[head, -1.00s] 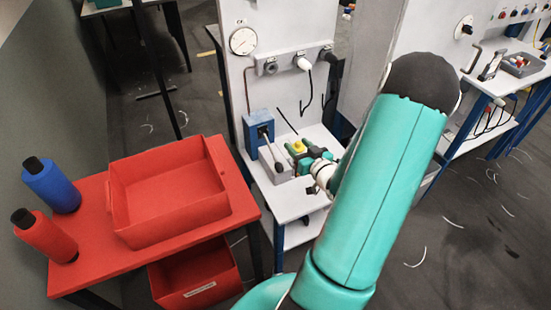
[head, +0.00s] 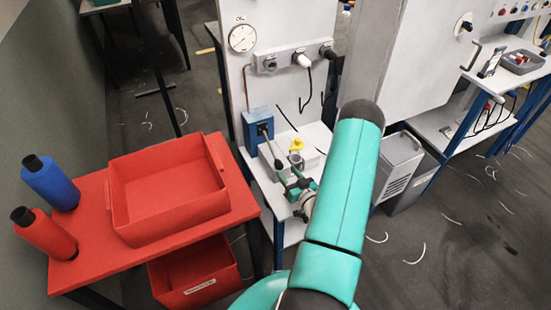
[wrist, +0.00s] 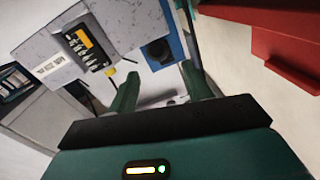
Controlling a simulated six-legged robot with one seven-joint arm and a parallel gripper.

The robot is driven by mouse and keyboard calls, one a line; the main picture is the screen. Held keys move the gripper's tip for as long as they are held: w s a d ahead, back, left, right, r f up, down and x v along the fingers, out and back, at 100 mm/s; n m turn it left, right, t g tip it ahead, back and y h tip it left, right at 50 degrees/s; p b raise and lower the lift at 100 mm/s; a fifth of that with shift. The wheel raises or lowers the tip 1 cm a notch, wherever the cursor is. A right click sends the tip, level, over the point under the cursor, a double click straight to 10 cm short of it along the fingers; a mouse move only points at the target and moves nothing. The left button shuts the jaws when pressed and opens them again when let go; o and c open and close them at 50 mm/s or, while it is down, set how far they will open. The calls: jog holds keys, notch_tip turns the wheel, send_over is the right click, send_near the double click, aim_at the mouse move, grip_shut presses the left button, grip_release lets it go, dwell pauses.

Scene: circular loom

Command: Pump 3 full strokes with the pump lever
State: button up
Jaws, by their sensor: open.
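The blue pump body (head: 257,122) stands on a light bench below a round gauge. Its grey pump lever (head: 272,146) slopes down from it towards the front right. My gripper (head: 288,170) is open, its green fingers by the lower end of the lever. I cannot tell whether they touch it. In the wrist view, the open fingers of my gripper (wrist: 160,86) point towards the blue pump body (wrist: 172,42), which has a round dark part on it. The lever is not clearly made out there.
A pale box with a yellow knob (head: 297,147) sits right beside the lever. A red table (head: 90,250) with a red tray (head: 115,208) stands at the left. The gauge (head: 242,38) and plugs are on the panel behind. Some bench (head: 268,188) is bare.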

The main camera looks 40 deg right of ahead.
aim_at(277, 160)
jog(key=x, duration=0.9)
jog(key=shift+w+d, duration=0.1)
jog(key=shift+w, duration=0.1)
grip_shut()
